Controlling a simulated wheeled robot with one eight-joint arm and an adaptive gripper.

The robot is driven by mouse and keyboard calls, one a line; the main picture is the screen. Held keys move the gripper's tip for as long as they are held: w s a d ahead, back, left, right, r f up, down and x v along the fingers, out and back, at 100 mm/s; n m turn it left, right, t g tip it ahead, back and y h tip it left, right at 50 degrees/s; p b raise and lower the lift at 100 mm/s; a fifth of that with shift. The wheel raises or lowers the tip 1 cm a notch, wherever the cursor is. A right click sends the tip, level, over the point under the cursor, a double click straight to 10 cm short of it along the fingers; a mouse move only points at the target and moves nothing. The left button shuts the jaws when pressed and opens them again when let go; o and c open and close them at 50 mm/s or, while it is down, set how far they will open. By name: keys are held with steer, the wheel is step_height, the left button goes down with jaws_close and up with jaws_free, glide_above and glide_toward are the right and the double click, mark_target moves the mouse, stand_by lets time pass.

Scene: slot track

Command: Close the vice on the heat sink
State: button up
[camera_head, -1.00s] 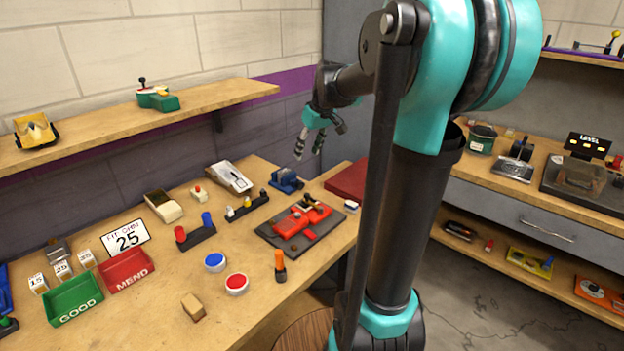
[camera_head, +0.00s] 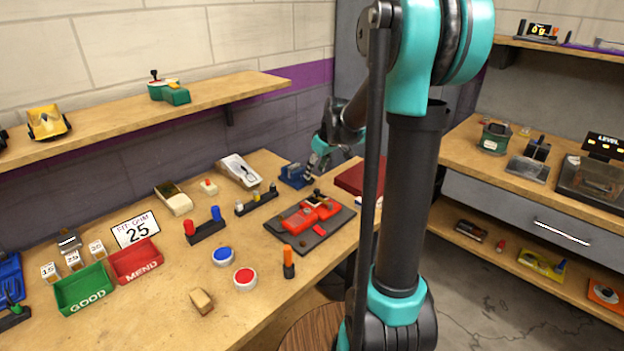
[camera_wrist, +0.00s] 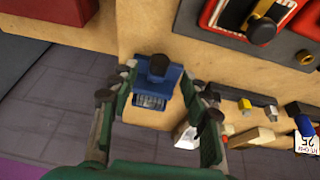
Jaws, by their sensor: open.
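The blue vice (camera_head: 296,176) stands at the back right edge of the workbench. In the wrist view the vice (camera_wrist: 169,73) lies between my fingers, with a dark knob (camera_wrist: 158,64) on its handle end. A grey ribbed piece (camera_wrist: 150,102), which looks like the heat sink, sits by the blue jaws; whether the jaws touch it I cannot tell. My gripper (camera_wrist: 160,94) is open and empty, one finger on either side of the vice. In the head view my gripper (camera_head: 319,160) is just above and right of the vice, partly hidden by my arm.
A red car on a dark plate (camera_head: 336,228) lies in front of the vice. A dark red block (camera_head: 352,178) is to its right. A white-and-grey device (camera_head: 240,171) and a rack with small pegs (camera_head: 257,203) stand to its left. Wall shelf (camera_head: 215,87) hangs behind.

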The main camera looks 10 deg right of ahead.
mark_target(312, 179)
steer(key=shift+x, duration=2.55)
jaws_close()
